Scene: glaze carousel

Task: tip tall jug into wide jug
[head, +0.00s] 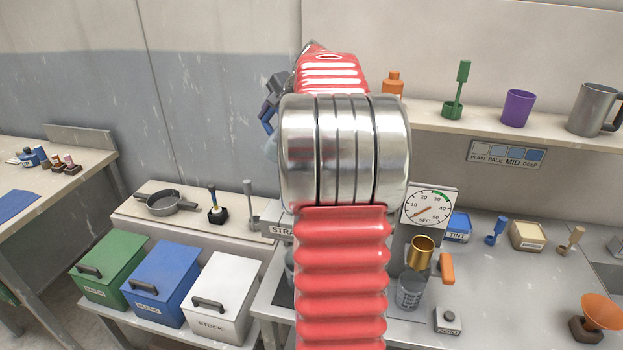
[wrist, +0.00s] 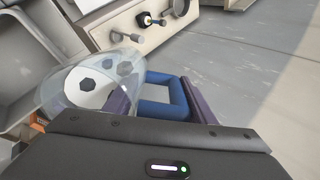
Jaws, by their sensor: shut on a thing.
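A clear jug (wrist: 82,88) with a blue handle (wrist: 163,112) shows in the wrist view. My gripper (wrist: 160,97) is shut on that handle, its purple fingers on either side. In the head view my arm hides most of the gripper (head: 269,112) and jug; only a pale edge of the jug (head: 271,149) shows left of the arm. I cannot tell whether it is the tall or the wide jug, nor its contents. A clear marked vessel (head: 410,291) stands on the bench right of my arm, below a gold cup (head: 421,251) and an orange handle (head: 447,269).
A dial gauge (head: 428,208) stands behind the gold cup. Green (head: 108,266), blue (head: 161,281) and white (head: 222,298) lidded bins stand at left. An orange funnel (head: 601,311) is at right. The shelf holds a purple cup (head: 517,108) and a grey mug (head: 594,109).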

